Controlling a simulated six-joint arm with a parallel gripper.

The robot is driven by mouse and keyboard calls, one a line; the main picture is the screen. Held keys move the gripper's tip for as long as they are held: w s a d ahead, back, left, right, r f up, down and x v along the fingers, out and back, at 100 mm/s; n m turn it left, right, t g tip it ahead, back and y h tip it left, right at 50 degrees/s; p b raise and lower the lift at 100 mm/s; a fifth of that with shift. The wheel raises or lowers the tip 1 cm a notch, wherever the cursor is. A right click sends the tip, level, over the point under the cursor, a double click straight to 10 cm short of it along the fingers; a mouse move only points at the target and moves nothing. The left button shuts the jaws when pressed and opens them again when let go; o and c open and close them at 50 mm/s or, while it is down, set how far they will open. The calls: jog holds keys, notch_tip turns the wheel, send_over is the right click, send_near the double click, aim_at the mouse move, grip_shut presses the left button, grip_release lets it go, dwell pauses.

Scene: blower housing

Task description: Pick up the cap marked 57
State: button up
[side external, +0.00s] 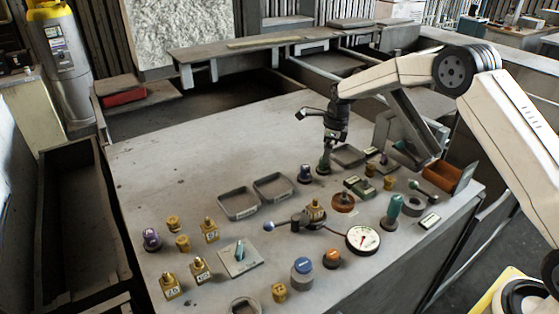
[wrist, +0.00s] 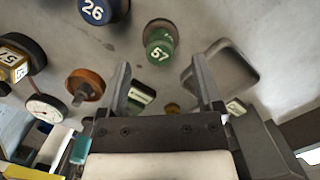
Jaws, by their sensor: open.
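The cap marked 57 (wrist: 160,46) is a green round piece with white digits, standing on the grey table in the wrist view. In the side external view the green cap (side external: 323,167) is small and partly hidden just below my gripper (side external: 329,148). In the wrist view my gripper (wrist: 161,66) is open, with one finger on each side of the cap's line and the cap near and beyond the fingertips. Nothing is held between the fingers. I cannot tell the exact height gap to the cap.
A blue cap marked 26 (wrist: 95,10) stands left of the green cap. An empty grey tray (wrist: 243,68) lies close on the right. An orange round part (wrist: 85,84) and a dial gauge (side external: 362,238) are nearby. The table's far left is clear.

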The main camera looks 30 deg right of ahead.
jog(key=shift+w+a+f, duration=0.15)
jog(key=shift+f, duration=1.75)
grip_shut()
